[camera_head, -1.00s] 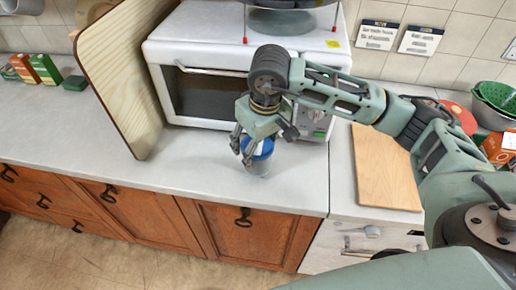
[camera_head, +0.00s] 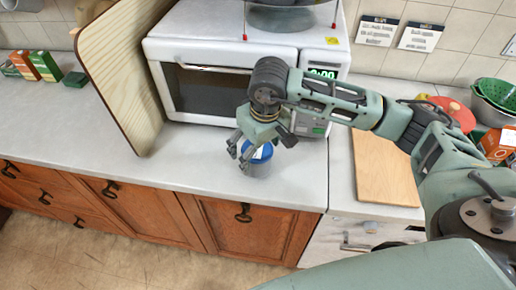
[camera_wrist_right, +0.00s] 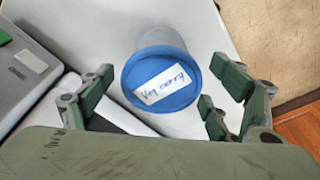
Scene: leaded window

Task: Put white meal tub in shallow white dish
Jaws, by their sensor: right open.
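A whitish tub with a blue lid (camera_head: 258,165) stands upright on the worktop in front of the microwave. In the right wrist view the blue lid (camera_wrist_right: 162,80) carries a white label reading "Veg curry", and the tub's pale side shows above it. My right gripper (camera_head: 240,152) is just over the tub, partly covering it in the head view. Its fingers (camera_wrist_right: 165,95) are open, spread on both sides of the lid, with nothing held. I cannot make out a shallow white dish in either view. My left gripper is out of view.
The white microwave (camera_head: 210,90) is shut, close behind the tub. A wooden panel (camera_head: 125,75) stands at its left. A wooden board (camera_head: 383,170) lies on the right. The worktop (camera_head: 200,170) left of the tub is clear.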

